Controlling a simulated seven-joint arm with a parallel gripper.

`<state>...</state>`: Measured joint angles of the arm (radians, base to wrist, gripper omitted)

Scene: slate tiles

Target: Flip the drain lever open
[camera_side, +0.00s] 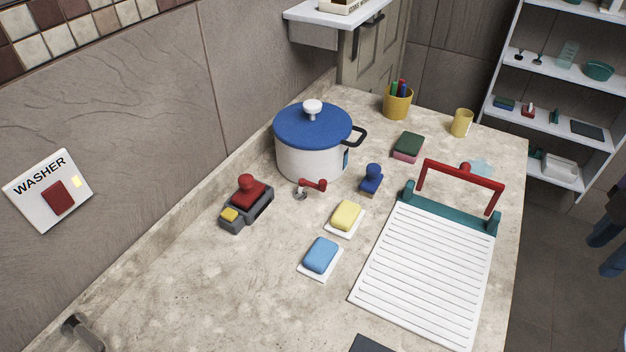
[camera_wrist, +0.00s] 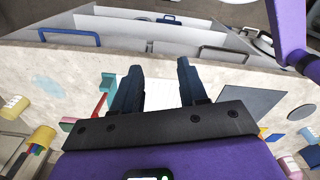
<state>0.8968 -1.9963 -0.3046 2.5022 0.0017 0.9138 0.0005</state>
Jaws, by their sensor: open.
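In the side view, a small valve with a grey spout and a red drain lever (camera_side: 314,184) sits low at the front of the white pot (camera_side: 308,162) with the blue lid. The lever lies sideways, its bar pointing right from the spout. My gripper (camera_wrist: 155,68) shows only in the wrist view. Its two dark fingers are apart with nothing seen between them, above the counter near the white ribbed board. I cannot make out the lever in the wrist view, and no gripper shows near it in the side view.
A grey block with a red knob (camera_side: 248,191) stands left of the lever, and a blue stamp (camera_side: 371,178) right of it. Yellow soap (camera_side: 346,215) and blue soap (camera_side: 321,254) lie in front. The ribbed board (camera_side: 428,270) has a raised red handle (camera_side: 462,171).

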